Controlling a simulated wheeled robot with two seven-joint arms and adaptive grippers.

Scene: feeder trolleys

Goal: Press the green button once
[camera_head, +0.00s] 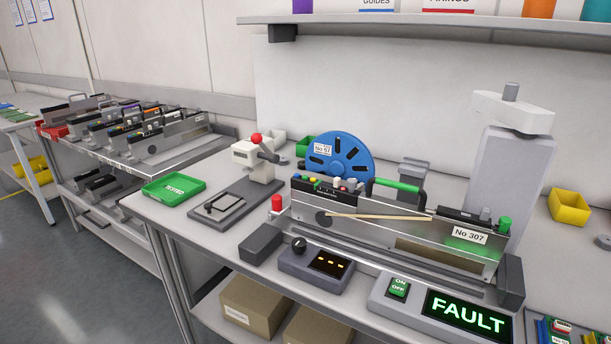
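A feeder (375,232) labelled No 307 lies on the bench, with a blue reel (341,160) labelled No 57 behind its left part. A row of small coloured buttons (312,180) sits on the feeder's upper left; green seems to be among them, but they are very small. A green cylindrical cap (505,224) stands at the feeder's right end. Neither of my grippers is in view.
A control box (316,266) with a black knob stands in front of the feeder. A red cylinder (277,203) stands at its left end. A press with a red ball knob (257,138) and a green tray (173,190) marked TESTED are left. A shelf (430,26) overhangs the back.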

